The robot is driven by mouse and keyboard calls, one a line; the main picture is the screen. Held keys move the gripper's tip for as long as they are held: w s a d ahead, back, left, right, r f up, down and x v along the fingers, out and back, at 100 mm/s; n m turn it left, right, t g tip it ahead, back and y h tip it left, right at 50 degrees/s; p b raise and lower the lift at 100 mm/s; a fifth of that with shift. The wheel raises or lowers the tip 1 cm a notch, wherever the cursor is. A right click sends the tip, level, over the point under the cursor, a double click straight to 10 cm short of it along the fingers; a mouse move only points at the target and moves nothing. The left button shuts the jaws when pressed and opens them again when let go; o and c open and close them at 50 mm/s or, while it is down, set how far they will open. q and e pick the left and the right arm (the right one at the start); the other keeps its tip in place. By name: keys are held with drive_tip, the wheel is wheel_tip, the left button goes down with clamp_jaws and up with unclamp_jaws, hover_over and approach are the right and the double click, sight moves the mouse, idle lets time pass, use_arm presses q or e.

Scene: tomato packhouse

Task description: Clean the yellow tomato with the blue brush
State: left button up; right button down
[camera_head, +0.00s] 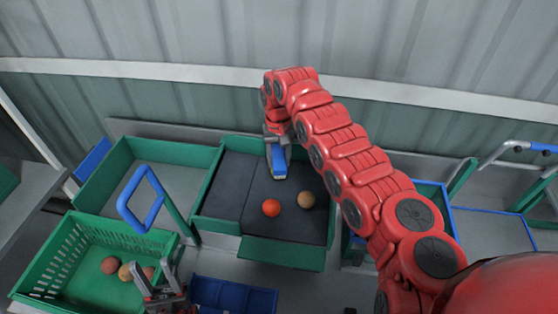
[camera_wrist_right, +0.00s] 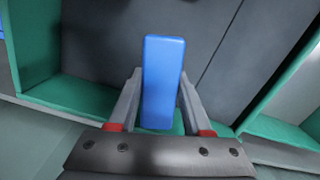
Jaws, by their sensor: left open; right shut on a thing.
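The blue brush (camera_head: 279,166) is in my right gripper (camera_head: 277,140), above the back part of the dark-floored tray (camera_head: 229,231). In the right wrist view the blue block of the brush (camera_wrist_right: 163,80) stands between the two fingers of the right gripper (camera_wrist_right: 161,108). A dull yellow-tan tomato (camera_head: 306,200) lies on the dark floor, in front of the brush and to its right. An orange-red tomato (camera_head: 271,207) lies left of it, a small gap apart. No tomato shows in the wrist view. My left gripper (camera_head: 165,279) is open and empty near the green crate.
A blue-framed handle (camera_head: 141,199) rises between crate and tray. A blue bin (camera_head: 233,296) stands at the front. The wall is close behind.

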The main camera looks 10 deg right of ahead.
drive_tip(key=shift+r, duration=0.1)
drive_tip(key=shift+r, duration=2.9)
drive_tip(key=p, duration=0.5)
drive_tip(key=shift+r, duration=0.25)
drive_tip(key=shift+p, duration=0.3)
drive_tip(key=shift+s+f+g, duration=0.1)
drive_tip(key=shift+f+g, duration=0.2)
drive_tip(key=shift+f, duration=0.05)
drive_tip(key=shift+f+b, duration=1)
drive_tip(key=shift+f, duration=1.65)
drive_tip(key=shift+f+b, duration=0.3)
drive_tip(key=shift+f, duration=0.1)
